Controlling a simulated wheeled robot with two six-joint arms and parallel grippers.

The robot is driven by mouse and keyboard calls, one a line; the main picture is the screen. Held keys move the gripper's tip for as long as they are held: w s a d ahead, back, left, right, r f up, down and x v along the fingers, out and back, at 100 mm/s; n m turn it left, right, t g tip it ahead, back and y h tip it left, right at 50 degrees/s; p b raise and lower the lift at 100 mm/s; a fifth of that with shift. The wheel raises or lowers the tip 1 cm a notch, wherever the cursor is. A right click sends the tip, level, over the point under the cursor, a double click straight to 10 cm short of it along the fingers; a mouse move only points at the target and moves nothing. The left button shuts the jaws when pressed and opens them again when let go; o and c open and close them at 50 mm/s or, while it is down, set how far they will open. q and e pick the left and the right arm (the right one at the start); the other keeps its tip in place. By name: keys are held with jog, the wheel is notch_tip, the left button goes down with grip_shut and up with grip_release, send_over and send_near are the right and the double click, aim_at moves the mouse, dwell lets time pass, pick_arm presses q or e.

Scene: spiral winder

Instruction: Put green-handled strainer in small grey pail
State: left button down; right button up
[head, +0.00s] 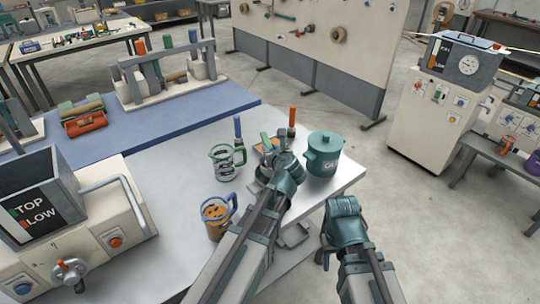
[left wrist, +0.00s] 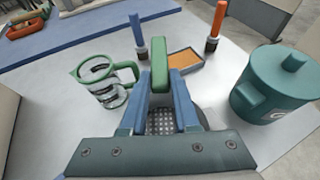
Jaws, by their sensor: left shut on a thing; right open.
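The green-handled strainer shows in the left wrist view as an upright green handle (left wrist: 160,62) with a grey mesh (left wrist: 161,122) below it. My left gripper (left wrist: 160,88) is shut on it, one blue finger on each side of the handle. In the head view the green handle (head: 266,141) shows just beyond my left gripper (head: 270,160), above the table. A grey rounded shape, possibly the small grey pail (left wrist: 213,112), shows partly behind the fingers; most of it is hidden. My right gripper (head: 325,252) is open and empty, beside the table's right edge.
A lidded teal pot (head: 323,158) stands right of my left gripper. A green-handled glass jug (head: 222,161) and a blue-handled orange-filled jug (head: 215,217) stand to its left. An orange tray (left wrist: 186,62) and two upright handled tools are behind. A machine (head: 85,235) occupies the left.

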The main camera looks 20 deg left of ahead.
pick_arm(q)
jog(key=shift+w, duration=0.3)
jog(key=shift+s+f, duration=0.15)
jog(key=shift+f, duration=0.1)
notch_tip(320, 180, down, 3)
jog(key=b, duration=0.3)
jog(key=shift+f+b, duration=0.1)
jog(key=shift+b, duration=0.25)
jog(key=shift+f+b, duration=0.4)
jog(key=shift+f, duration=0.15)
